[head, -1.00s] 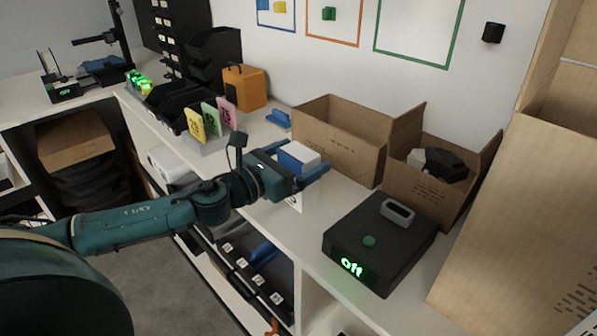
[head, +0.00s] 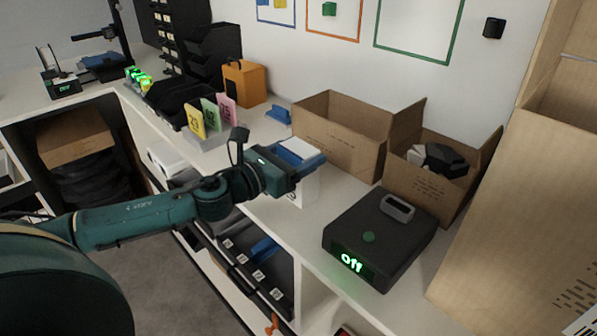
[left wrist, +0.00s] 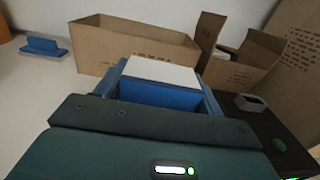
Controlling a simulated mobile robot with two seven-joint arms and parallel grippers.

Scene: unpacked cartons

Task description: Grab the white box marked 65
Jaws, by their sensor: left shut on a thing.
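A white box with a blue upper part (head: 298,148) stands at the front edge of the white counter, in front of an open carton. Its front face is mostly hidden, and I cannot read its number. My left gripper (head: 304,157) is shut on this box, with its blue fingers along the box's sides. In the left wrist view the box's white top and blue side (left wrist: 160,72) show between the fingers. My right gripper is not in view.
Two open cartons (head: 340,138) (head: 425,188) stand behind and right of the box. A black device (head: 375,235) reading "Off" is at right. Coloured number cards (head: 209,114) and an orange box (head: 245,84) stand to the left.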

